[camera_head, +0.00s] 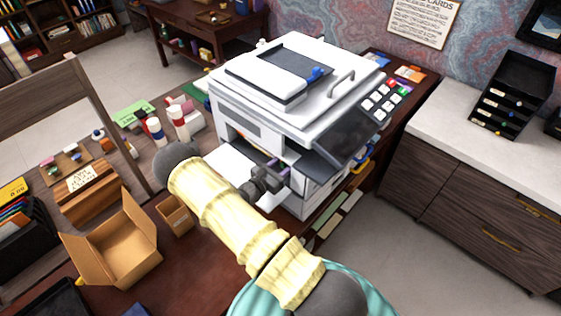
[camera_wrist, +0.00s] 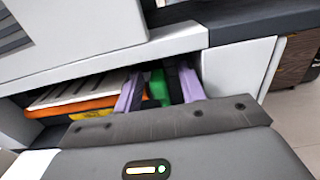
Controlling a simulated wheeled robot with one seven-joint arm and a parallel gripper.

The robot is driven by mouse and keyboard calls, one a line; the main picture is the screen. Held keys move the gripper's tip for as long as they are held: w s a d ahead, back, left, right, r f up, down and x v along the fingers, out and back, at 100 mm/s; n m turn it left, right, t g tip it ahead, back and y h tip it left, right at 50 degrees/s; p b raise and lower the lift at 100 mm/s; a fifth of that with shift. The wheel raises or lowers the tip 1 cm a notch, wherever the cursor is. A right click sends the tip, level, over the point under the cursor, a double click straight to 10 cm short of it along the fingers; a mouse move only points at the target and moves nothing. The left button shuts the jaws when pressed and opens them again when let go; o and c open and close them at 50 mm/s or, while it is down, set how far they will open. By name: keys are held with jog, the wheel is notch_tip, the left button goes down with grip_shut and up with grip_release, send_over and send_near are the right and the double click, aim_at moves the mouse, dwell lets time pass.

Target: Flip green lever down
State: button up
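The white printer (camera_head: 270,80) stands on the desk with a dark opening in its front. My gripper (camera_head: 283,170) reaches into this opening below the control panel. In the wrist view, my gripper (camera_wrist: 160,90) has two purple fingers standing apart, with dark pads on their inner sides. The green lever (camera_wrist: 158,88) shows between the fingers, inside the opening. Its lower part is hidden behind the gripper body, and I cannot tell whether either finger touches it. The lever cannot be made out in the head view.
An orange part with a light slatted cover (camera_wrist: 75,95) lies left of the fingers inside the printer. The printer's upper body (camera_wrist: 120,58) is close above the fingers. An open cardboard box (camera_head: 118,250) and bottles (camera_head: 178,122) stand left of my arm.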

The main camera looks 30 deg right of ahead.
jog(key=shift+w+d, duration=0.15)
jog(key=shift+d, duration=0.15)
grip_shut()
jog(key=shift+f, duration=0.15)
